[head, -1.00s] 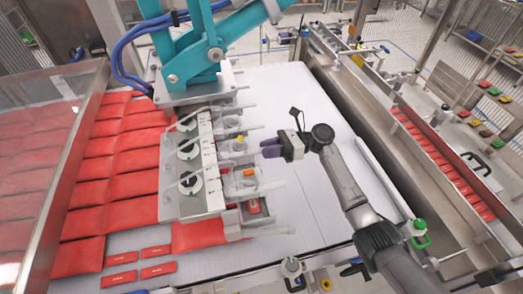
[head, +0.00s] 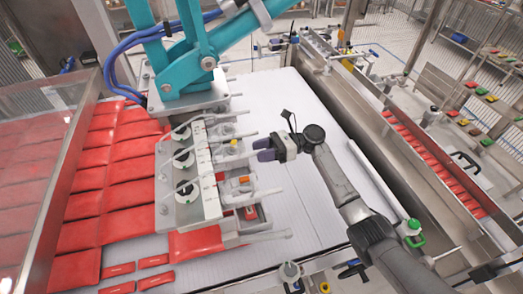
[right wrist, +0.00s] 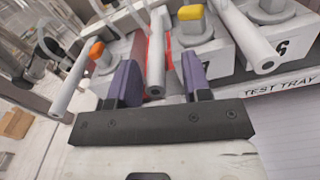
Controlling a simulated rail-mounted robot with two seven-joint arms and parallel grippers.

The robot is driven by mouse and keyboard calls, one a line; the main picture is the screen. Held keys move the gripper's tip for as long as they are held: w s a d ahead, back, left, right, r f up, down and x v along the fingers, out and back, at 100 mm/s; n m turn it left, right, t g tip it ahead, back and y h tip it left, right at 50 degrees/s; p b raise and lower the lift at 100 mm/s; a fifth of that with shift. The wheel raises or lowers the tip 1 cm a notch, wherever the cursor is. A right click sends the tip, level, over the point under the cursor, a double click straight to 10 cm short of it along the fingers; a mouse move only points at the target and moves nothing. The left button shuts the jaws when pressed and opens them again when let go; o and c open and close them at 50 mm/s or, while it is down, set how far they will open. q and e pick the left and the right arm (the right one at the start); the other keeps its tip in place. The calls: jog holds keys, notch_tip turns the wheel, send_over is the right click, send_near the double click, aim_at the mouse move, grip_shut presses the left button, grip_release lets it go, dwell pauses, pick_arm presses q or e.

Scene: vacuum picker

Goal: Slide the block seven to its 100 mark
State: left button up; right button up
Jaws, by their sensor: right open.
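A row of blocks with coloured knobs stands along the right side of the metal plate with scales. A block with an orange knob (head: 245,180) and one with a yellow knob (head: 233,142) show in the head view. In the right wrist view the orange knob (right wrist: 97,48) is left of my fingers and the yellow knob (right wrist: 190,12) is beyond them, near a face marked 6. My right gripper (head: 262,150) is open beside the blocks. A pale tube (right wrist: 155,65) lies between its purple fingers in the picture; contact is unclear. My left gripper is not in view.
The teal picker arm (head: 190,55) stands above the far end of the plate. Several pale tubes stick out rightward near my gripper. Red packs (head: 130,195) cover the left side. The white ribbed surface (head: 310,205) is mostly clear.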

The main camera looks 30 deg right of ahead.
jog(key=s+d+b, duration=0.1)
jog(key=s+d, duration=0.1)
jog(key=d, duration=1.1)
jog(key=shift+s+d+b, duration=0.2)
jog(key=shift+s+b, duration=0.15)
